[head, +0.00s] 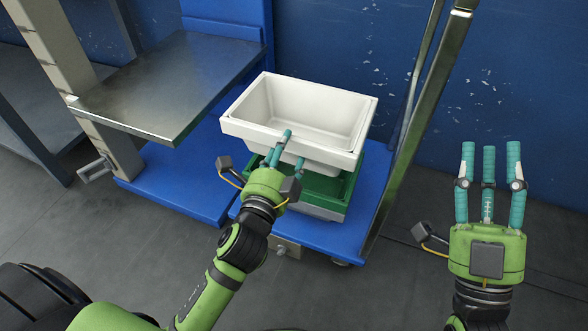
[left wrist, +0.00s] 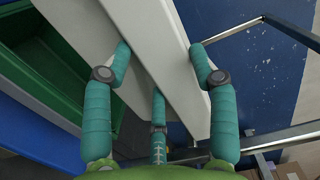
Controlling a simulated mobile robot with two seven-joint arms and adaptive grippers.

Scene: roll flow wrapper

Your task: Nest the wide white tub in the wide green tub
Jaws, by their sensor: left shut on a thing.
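The wide white tub (head: 300,108) is empty, with its open side up. My left gripper (head: 288,150) is shut on its near rim; the left wrist view shows the white wall (left wrist: 150,45) between the fingers (left wrist: 160,65). The wide green tub (head: 322,193) is below the white tub, which covers most of it in the head view. It also shows at the left of the left wrist view (left wrist: 58,75). I cannot tell whether the two tubs touch. My right gripper (head: 488,165) is open and empty, off to the right, fingers pointing away.
The green tub stands on a grey item (head: 318,213) on a blue platform (head: 352,232). A steel post (head: 415,125) rises at the platform's right edge. A metal shelf (head: 170,85) is at the left. A scuffed blue wall (head: 350,40) stands behind.

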